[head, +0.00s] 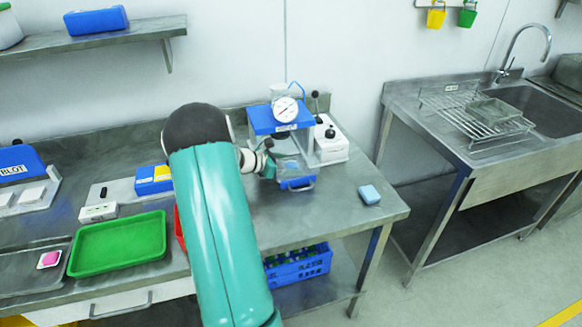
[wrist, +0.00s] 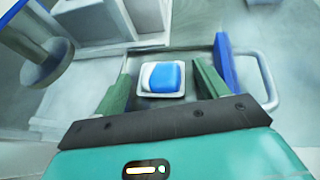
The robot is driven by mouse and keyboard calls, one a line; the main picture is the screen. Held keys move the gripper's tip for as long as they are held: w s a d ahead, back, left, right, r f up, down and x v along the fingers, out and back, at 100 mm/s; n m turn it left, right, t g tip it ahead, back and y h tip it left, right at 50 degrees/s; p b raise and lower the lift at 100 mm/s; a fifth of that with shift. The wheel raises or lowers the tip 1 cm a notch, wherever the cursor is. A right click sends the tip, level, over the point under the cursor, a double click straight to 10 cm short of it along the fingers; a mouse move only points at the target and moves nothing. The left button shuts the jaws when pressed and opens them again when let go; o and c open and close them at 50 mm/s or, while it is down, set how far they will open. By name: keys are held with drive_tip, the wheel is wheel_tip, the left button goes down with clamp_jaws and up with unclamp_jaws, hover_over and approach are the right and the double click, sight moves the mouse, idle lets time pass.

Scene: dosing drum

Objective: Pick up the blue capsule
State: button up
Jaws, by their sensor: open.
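The blue capsule (wrist: 168,76) lies in a small white square dish (wrist: 145,92) in the wrist view. My gripper (wrist: 163,72) is open, with one green finger on each side of the dish. The fingers look apart from the capsule; how far they are above it I cannot tell. In the head view my gripper (head: 268,165) reaches from the left into the blue-framed dosing machine (head: 272,120), which has a round gauge on top. The capsule is not clear in the head view.
A metal loop handle (wrist: 268,80) stands close to the right finger. A dark round-ended post (wrist: 42,68) is at the left of the wrist view. A light blue block (head: 369,194) lies on the bench. A green tray (head: 118,243) sits left of my arm.

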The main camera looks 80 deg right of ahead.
drive_tip(key=shift+c, duration=0.4)
drive_tip(key=c, duration=1)
drive_tip(key=shift+r, duration=0.15)
wheel_tip(320, 180, up, 28)
drive_tip(key=shift+f, duration=0.1)
drive_tip(key=shift+w, duration=0.1)
